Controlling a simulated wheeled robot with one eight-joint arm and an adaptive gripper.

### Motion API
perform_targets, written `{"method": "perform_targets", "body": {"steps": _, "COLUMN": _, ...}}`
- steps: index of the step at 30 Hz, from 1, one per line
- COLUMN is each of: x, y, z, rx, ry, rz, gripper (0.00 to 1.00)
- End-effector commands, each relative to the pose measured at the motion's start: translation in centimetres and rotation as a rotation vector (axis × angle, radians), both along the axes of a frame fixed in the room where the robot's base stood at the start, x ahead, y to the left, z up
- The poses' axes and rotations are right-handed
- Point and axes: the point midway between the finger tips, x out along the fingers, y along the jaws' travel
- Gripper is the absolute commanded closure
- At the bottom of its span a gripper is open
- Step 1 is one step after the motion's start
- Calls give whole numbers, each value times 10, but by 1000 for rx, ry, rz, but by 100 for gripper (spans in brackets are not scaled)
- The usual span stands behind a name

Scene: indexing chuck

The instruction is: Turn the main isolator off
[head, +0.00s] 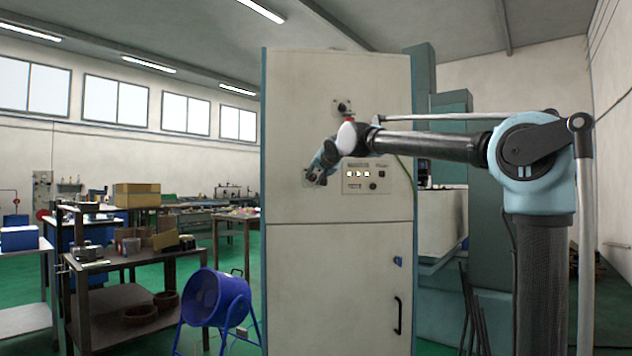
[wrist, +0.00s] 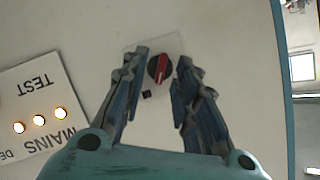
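A round black rotary knob (wrist: 155,66) with a red bar across it sits on a pale square plate (wrist: 172,46) on the cabinet face. The red bar runs near upright in the wrist view, its top leaning slightly right. My gripper (wrist: 163,60) is open, with one finger on each side of the knob and nothing held. A gap shows between each finger and the knob; how far the tips are from the face, I cannot tell. In the head view my gripper (head: 318,178) is at the cabinet's left part and hides the knob.
The tall cabinet (head: 330,270) has a panel (head: 352,187) of lit lamps right of my gripper; its lettering (wrist: 36,85) is upside down in the wrist view. A door handle (head: 398,315) is below. A blue fan (head: 215,298) stands at left.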

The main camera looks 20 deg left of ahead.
Motion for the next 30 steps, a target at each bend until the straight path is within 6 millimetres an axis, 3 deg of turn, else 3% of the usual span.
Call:
{"method": "perform_targets", "body": {"steps": 6, "x": 13, "y": 9, "z": -6, "rx": -1, "ry": -1, "rz": 0, "gripper": 72}}
{"method": "perform_targets", "body": {"steps": 17, "x": 16, "y": 11, "z": -7, "rx": -1, "ry": -1, "rz": 0, "gripper": 72}}
{"method": "perform_targets", "body": {"steps": 21, "x": 16, "y": 11, "z": -7, "rx": -1, "ry": 0, "rz": 0, "gripper": 100}}
{"method": "perform_targets", "body": {"steps": 30, "x": 17, "y": 10, "z": -8, "rx": -2, "ry": 0, "rz": -1, "gripper": 100}}
